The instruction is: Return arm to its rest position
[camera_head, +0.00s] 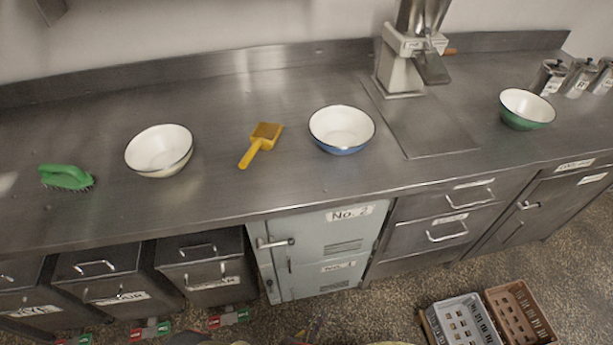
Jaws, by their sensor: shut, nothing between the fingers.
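My gripper is not in view, and no part of my arm can be made out with certainty. On the steel counter (230,205), a white bowl with a dark rim (160,150) stands at the left. A yellow scoop (261,143) lies right of it, handle toward the front. A blue bowl with a white inside (342,129) stands in the middle. A green bowl with a white inside (526,109) stands at the right. A green brush (66,177) lies at the far left. All three bowls look empty.
A grey machine (405,60) stands at the counter's back. Metal canisters (548,76) stand at the far right. Below are bins (205,268), a pale cabinet (318,250) and drawers (440,232). Grey (462,322) and brown (520,314) crates sit on the floor.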

